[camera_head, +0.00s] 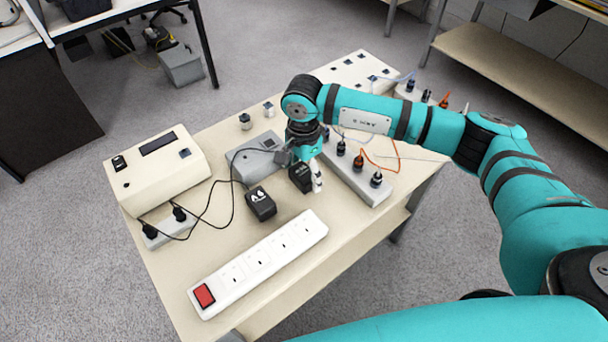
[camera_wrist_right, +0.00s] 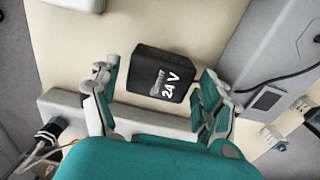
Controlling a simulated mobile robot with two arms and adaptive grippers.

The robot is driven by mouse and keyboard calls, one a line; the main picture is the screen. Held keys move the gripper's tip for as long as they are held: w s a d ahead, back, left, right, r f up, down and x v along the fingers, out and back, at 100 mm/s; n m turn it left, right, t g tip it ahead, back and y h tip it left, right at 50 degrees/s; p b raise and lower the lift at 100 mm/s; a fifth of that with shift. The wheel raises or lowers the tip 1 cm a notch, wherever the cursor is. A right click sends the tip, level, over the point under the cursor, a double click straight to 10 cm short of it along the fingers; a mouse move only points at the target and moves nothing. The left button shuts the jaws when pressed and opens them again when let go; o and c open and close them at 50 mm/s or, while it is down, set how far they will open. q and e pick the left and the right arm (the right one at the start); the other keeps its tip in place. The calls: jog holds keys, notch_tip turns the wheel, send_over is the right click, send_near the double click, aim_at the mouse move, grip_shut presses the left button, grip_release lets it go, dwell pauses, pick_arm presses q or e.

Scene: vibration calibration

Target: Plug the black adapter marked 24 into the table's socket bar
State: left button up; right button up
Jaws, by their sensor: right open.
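The black adapter marked 24 V (camera_wrist_right: 160,78) lies between the spread fingers of my right gripper in the right wrist view, with gaps on both sides. In the head view this dark block (camera_head: 300,178) is on the table, partly hidden by the gripper. My right gripper (camera_head: 312,174) is open and points down over it. The white socket bar (camera_head: 243,278) lies at the table's front, with a red switch at its left end and several bare sockets. My left gripper is not in view.
Another black adapter (camera_head: 261,204) with a white mark and a cable lies left of the gripper. A plugged strip (camera_head: 345,172) stands close to its right. A grey device (camera_head: 254,147) and a cream box (camera_head: 158,170) stand behind and left. The table (camera_head: 200,245) is clear beside the bar.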

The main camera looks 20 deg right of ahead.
aim_at(303, 172)
jog(key=c, duration=1)
jog(key=shift+r+p, duration=1.25)
jog(key=shift+r, duration=1.3)
jog(key=s+a, duration=0.3)
jog(key=s, duration=0.1)
jog(key=s+a+r, duration=0.1)
jog(key=s+a, duration=0.2)
jog(key=s, duration=0.2)
jog(key=s+a, duration=0.3)
jog(key=s, duration=0.1)
jog(key=shift+s+a+r, duration=0.15)
jog(key=shift+s+a, duration=0.2)
jog(key=shift+s, duration=0.05)
jog(key=shift+w+f+b, duration=0.1)
jog(key=shift+f+b, duration=0.55)
jog(key=shift+b, duration=0.5)
jog(key=shift+f, duration=0.15)
